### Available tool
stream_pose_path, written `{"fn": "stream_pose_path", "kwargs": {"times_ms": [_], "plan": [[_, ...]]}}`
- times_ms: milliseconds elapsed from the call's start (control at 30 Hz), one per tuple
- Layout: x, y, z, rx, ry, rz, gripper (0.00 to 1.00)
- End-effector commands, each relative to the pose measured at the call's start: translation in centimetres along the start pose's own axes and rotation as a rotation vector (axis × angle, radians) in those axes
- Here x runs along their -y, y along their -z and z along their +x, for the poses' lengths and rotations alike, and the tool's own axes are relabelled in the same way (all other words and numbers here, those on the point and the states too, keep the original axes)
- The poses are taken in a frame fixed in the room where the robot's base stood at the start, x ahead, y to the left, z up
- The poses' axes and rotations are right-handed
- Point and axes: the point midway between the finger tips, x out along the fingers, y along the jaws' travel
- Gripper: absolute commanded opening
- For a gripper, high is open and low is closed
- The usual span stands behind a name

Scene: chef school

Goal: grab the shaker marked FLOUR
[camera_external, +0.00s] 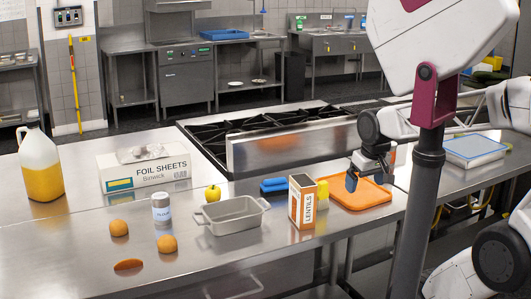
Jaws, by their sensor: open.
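The shaker marked FLOUR (161,210) is a small grey-white cylinder with a pale label. It stands upright on the steel counter at the left of the external view, between two round tan items and a metal baking dish. My gripper (366,177) is at the right, above the orange tray and just right of the lentils box. It is open, with a dark body and blue fingertips. It is well apart from the shaker, and I see nothing between its fingers.
A grey baking dish (232,216), a LENTILS box (302,202), a yellow item (322,193), a blue item (274,185) and an orange tray (379,197) lie between gripper and shaker. Round tan items (119,228), a foil box (146,170) and an oil jug (41,168) are nearby.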

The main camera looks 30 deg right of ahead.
Motion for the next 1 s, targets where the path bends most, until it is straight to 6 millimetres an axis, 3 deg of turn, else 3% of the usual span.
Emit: {"fn": "stream_pose_path", "kwargs": {"times_ms": [367,1000], "plan": [[1.7,2.3,0.3,0.042,0.064,0.07,0.94],[11.9,13.9,2.9,0.299,0.348,0.447,0.94]]}}
